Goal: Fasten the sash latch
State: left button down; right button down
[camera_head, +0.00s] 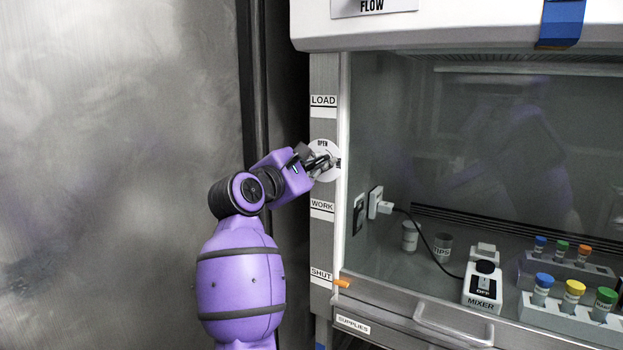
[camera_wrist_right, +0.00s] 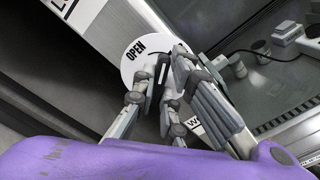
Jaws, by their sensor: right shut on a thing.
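The sash latch is a round white plate (camera_head: 321,146) marked OPEN on the left post of the hood, between the LOAD and WORK labels. It also shows in the right wrist view (camera_wrist_right: 131,57). My right gripper (camera_head: 325,163) is at this plate, its fingers shut on the latch's small dark handle (camera_wrist_right: 163,72). The fingers hide most of the handle and part of the plate. The glass sash (camera_head: 465,140) fronts the hood. An orange tab (camera_head: 342,283) sits by the SHUT label (camera_head: 321,274). My left gripper is out of view.
Inside the hood are a mixer (camera_head: 482,288), racks of capped vials (camera_head: 572,318), two cans and a plugged-in cable. A pull handle (camera_head: 454,323) runs along the front sill. A grey metal wall (camera_head: 120,170) stands at the left.

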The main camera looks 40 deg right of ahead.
pick_arm(q)
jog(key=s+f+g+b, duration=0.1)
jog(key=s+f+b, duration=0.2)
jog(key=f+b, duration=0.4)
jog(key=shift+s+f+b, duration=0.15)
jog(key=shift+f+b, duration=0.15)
jog(key=shift+b, duration=0.2)
pick_arm(e)
jog(key=m, duration=0.7)
jog(key=shift+s+f, duration=0.15)
jog(key=shift+f, duration=0.15)
jog(key=c, duration=1.8)
grip_release()
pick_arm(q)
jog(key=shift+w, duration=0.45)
